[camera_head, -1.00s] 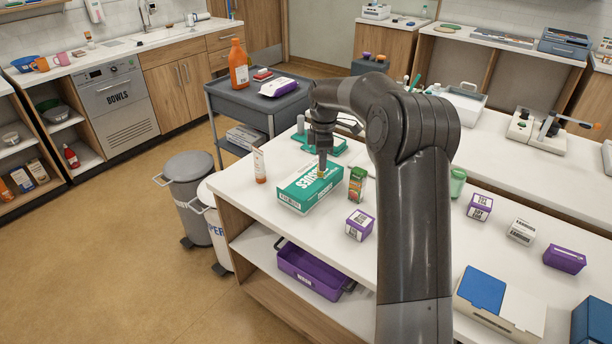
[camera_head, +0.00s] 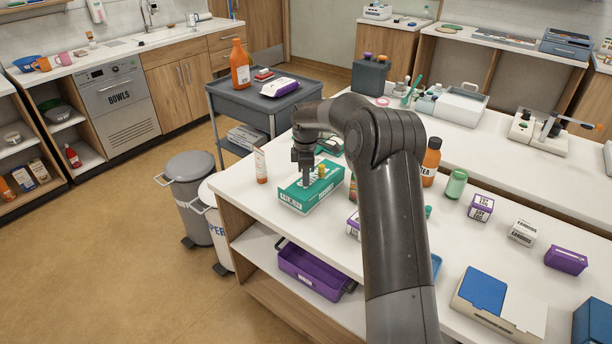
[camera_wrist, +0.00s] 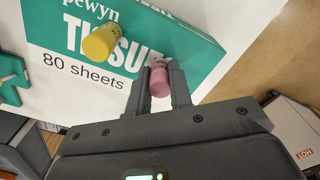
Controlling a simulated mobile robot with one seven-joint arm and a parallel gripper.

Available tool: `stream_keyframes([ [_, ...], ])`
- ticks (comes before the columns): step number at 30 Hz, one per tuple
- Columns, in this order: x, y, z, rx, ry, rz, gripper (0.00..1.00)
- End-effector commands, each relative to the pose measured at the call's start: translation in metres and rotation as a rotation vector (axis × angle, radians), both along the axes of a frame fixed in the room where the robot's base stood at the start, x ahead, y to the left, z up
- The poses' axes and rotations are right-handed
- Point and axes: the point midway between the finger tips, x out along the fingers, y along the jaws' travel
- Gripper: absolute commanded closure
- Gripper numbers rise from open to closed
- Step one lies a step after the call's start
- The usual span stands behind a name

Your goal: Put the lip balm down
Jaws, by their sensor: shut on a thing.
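The lip balm (camera_wrist: 159,80) is a small pink cylinder between the fingertips of my gripper (camera_wrist: 160,84), which is shut on it. In the head view my gripper (camera_head: 306,183) points down over the green tissue box (camera_head: 312,195), toward its left end. The tissue box (camera_wrist: 130,40) lies flat on the white counter and fills the upper wrist view. A yellow capped item (camera_wrist: 100,42) stands on top of the box, left of the lip balm and apart from it. I cannot tell whether the lip balm touches the box. The lip balm cannot be made out in the head view.
A white and orange tube (camera_head: 261,166) stands left of the tissue box. A purple bin (camera_head: 312,272) sits on the shelf below.

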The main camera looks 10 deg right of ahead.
Motion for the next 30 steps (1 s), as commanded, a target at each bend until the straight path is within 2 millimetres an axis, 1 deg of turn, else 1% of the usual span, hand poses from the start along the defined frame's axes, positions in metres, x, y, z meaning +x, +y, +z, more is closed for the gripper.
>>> stream_keyframes([
  [2,0.000,0.000,-0.003,0.000,0.001,0.000,1.00],
  [3,0.000,0.000,-0.003,0.000,0.001,0.000,0.79],
  [10,0.000,0.000,-0.003,0.000,0.000,0.000,0.60],
  [11,0.000,0.000,-0.003,0.000,0.000,0.000,0.59],
  [17,0.000,0.000,-0.002,0.000,0.000,0.000,0.59],
  [20,0.000,0.000,0.002,0.000,-0.001,0.000,0.59],
  [23,0.000,0.000,0.014,0.000,-0.003,0.000,0.59],
  [26,0.001,0.000,0.034,0.000,-0.004,0.001,0.59],
  [30,0.001,0.000,0.065,0.001,-0.004,0.001,0.59],
])
